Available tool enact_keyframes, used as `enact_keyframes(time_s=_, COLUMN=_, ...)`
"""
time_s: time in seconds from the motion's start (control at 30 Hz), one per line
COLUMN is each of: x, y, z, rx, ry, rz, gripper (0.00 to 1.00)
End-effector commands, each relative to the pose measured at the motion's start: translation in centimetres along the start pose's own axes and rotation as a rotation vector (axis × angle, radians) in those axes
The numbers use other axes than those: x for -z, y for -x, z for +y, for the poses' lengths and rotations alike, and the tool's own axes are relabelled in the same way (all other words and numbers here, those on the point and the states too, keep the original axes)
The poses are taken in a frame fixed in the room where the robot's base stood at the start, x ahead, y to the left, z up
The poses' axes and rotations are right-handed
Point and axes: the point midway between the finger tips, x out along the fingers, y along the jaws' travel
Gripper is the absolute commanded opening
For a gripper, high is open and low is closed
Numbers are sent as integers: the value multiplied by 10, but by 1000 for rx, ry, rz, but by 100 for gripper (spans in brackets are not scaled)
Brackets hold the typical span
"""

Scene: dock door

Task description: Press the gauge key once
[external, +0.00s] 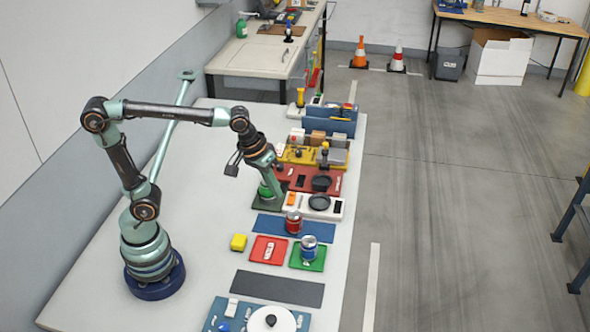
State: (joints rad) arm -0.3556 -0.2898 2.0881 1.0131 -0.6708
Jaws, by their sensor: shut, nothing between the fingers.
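My arm reaches over the row of panels, and my gripper (269,193) points down with its fingers close together and empty. Its tip is over or beside a small dark green plate (258,207); I cannot tell if it touches. Right of it lies a white panel (333,211) with an orange block (291,199) and a dark round dial (319,203). Behind it is a red panel (336,175) with another dark round part (321,183) and a black rectangle. No label is readable, so I cannot tell which part is the gauge key.
Behind stands a yellow panel (297,157). The table's left side is clear.

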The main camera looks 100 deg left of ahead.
Motion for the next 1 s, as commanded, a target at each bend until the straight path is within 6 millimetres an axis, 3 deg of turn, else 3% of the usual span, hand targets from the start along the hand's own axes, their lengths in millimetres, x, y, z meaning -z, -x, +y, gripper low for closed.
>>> enact_keyframes(time_s=0.03, x=18, y=-5, z=-8, rx=27, ry=118, rz=-8, gripper=0)
enact_keyframes(time_s=0.27, x=88, y=-26, z=-53, rx=125, ry=650, rz=-19, gripper=0)
enact_keyframes(time_s=0.5, x=149, y=-55, z=-123, rx=228, ry=1206, rz=-7, gripper=0)
enact_keyframes(time_s=0.8, x=192, y=-91, z=-227, rx=346, ry=1830, rz=35, gripper=0)
enact_keyframes(time_s=1.0, x=199, y=-104, z=-266, rx=388, ry=2047, rz=57, gripper=0)
